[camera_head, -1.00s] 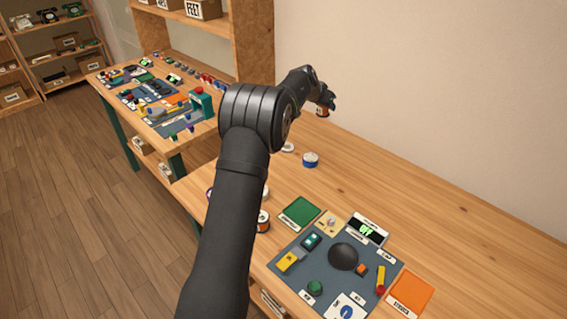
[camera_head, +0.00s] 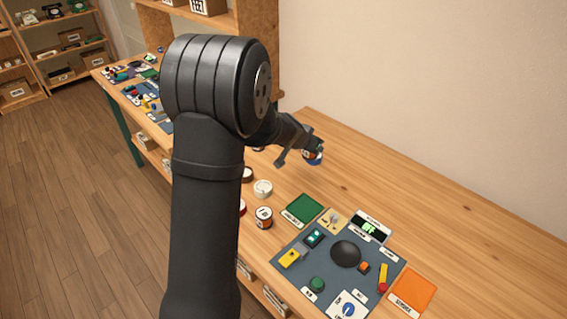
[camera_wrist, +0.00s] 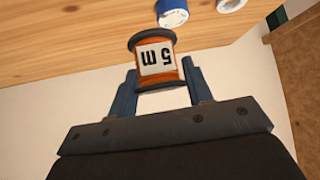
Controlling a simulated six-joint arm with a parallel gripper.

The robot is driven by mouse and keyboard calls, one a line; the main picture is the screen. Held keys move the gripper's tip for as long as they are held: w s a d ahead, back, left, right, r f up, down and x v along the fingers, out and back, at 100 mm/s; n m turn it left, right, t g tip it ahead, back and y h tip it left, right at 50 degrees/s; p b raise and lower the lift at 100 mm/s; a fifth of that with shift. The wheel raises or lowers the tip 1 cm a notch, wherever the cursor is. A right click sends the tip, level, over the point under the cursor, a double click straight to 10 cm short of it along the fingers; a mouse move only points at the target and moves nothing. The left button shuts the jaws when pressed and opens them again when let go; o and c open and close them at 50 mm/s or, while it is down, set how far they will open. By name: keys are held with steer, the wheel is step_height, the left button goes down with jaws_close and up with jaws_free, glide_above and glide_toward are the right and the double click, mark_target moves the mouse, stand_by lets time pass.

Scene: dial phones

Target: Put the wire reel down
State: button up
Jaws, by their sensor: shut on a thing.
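The wire reel (camera_wrist: 155,60), orange with dark flanges and a "5 M" label upside down in the picture, is in the wrist view. My gripper (camera_wrist: 160,82) is shut on it, with a blue finger on each side. In the head view, my gripper (camera_head: 309,149) and the held reel (camera_head: 310,154) are over the far part of the wooden table (camera_head: 400,200). The gap beneath the reel is hard to judge.
A blue-and-white reel (camera_wrist: 172,14) lies close by, partly behind the held reel in the head view. A blue-grey control board (camera_head: 325,265) fills the front. The table's right side is clear.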

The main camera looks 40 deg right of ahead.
steer(key=w+f, duration=0.2)
steer(key=w, duration=0.1)
steer(key=w+f, duration=0.2)
steer(key=w, duration=0.2)
steer(key=w+a+f, duration=0.1)
steer(key=w+f, duration=0.1)
steer(key=w, duration=0.1)
steer(key=shift+w+f, duration=0.25)
steer(key=shift+w, duration=0.15)
steer(key=shift+f, duration=2.1)
steer(key=shift+f, duration=0.1)
steer(key=o, duration=1)
steer(key=shift+o, duration=0.2)
steer(key=shift+a+r, duration=0.1)
steer(key=shift+r, duration=0.2)
steer(key=v, duration=1.1)
steer(key=shift+a+r, duration=0.2)
steer(key=shift+a, duration=0.05)
steer(key=shift+f, duration=0.1)
